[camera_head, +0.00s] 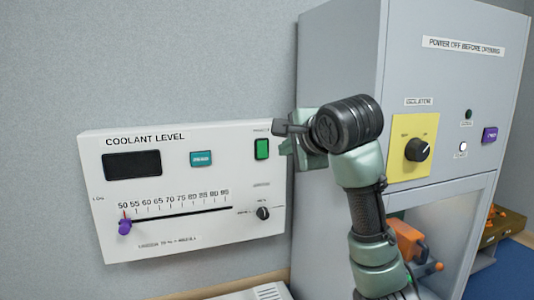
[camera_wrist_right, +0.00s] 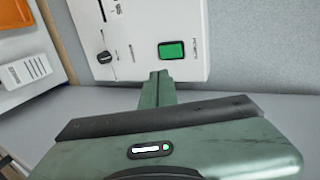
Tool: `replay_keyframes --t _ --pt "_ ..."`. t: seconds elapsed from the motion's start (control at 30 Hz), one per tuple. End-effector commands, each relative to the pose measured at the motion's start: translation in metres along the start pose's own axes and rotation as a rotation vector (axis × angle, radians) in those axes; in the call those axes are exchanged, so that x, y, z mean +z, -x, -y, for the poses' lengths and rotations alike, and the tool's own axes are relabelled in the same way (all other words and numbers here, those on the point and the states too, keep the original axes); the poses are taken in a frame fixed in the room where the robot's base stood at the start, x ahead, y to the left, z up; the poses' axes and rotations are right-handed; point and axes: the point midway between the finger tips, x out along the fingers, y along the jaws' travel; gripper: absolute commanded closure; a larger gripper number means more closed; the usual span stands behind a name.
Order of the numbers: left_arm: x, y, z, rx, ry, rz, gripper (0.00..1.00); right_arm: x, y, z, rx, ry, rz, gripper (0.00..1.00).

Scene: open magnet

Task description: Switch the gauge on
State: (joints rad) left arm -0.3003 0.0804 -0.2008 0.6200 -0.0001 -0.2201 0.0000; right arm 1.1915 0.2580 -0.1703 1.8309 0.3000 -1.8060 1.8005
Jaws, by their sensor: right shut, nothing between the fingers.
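The gauge is a white wall panel (camera_head: 185,237) marked COOLANT LEVEL. Its display (camera_head: 132,164) is dark. A green rocker switch (camera_head: 262,149) sits at its upper right; it also shows in the right wrist view (camera_wrist_right: 171,50). My right gripper (camera_head: 280,136) is shut and empty, just right of the green switch at the panel's right edge. In the wrist view its fingertips (camera_wrist_right: 160,76) lie just below the switch; I cannot tell whether they touch the panel. My left gripper is out of view.
The panel also carries a teal button (camera_head: 201,158), a purple slider knob (camera_head: 125,227) near 50 and a small black dial (camera_head: 263,213). A grey cabinet (camera_head: 340,60) with a black isolator knob (camera_head: 417,149) on a yellow plate stands close at the right.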

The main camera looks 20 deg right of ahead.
Motion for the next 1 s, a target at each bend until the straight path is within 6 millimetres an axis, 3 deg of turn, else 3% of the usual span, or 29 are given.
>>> replay_keyframes --t 0.23,0.37,0.8,1.0 --pt "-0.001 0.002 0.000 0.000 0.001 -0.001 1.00 0.000 -0.003 0.000 0.002 0.002 -0.001 1.00" --pt "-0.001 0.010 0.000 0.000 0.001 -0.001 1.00 0.000 -0.015 0.001 0.004 0.003 -0.001 1.00" --pt "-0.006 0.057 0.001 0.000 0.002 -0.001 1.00 -0.001 -0.104 0.005 0.005 0.003 -0.002 1.00" --pt "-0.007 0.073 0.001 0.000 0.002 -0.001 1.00 0.000 -0.129 0.011 0.003 0.004 -0.001 1.00"
